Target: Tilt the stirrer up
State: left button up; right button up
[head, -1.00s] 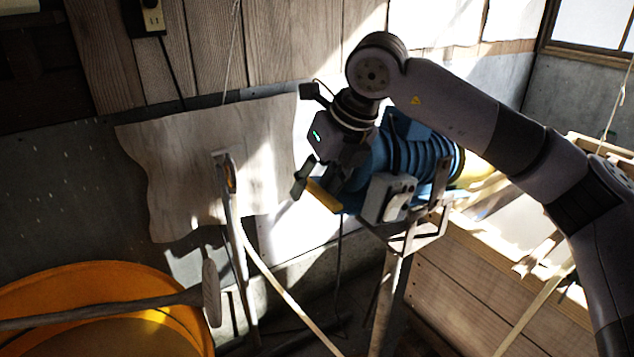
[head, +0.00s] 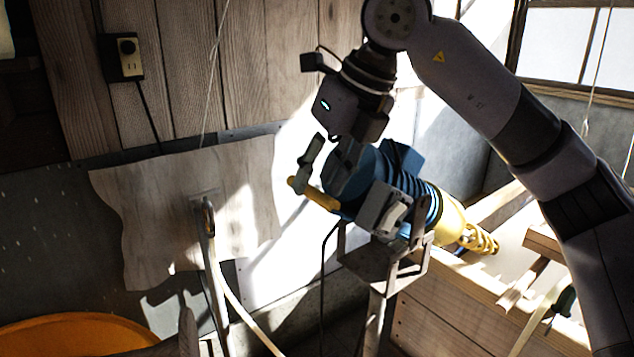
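The stirrer (head: 418,200) has a ribbed blue motor body, a yellow handle (head: 322,197) at its left end and a yellow end with a coiled mixing part (head: 478,239) at the right. It slants down to the right on a metal stand (head: 375,262). My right gripper (head: 324,180) reaches from above to the handle. Its fingers are at the handle, one crossing in front of it, and appear shut on it. The contact behind is partly hidden. My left gripper is not in view.
An orange tub (head: 75,334) stands at lower left beside a post (head: 212,265) with a pale hose. Wooden boxes or frames (head: 450,320) stand right of the stand. A wall socket (head: 122,57) with a cord is at upper left.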

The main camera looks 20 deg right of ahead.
aim_at(314, 188)
jog(key=d+r+h+p, duration=0.1)
jog(key=d+r+p, duration=0.2)
jog(key=r+p, duration=0.75)
jog(key=x, duration=0.9)
jog(key=p+x, duration=0.1)
jog(key=x, duration=0.4)
jog(key=shift+d+f, duration=0.15)
jog(key=shift+d, duration=0.15)
jog(key=shift+w+f, duration=0.45)
jog(key=shift+f, duration=0.2)
jog(key=shift+a, duration=0.1)
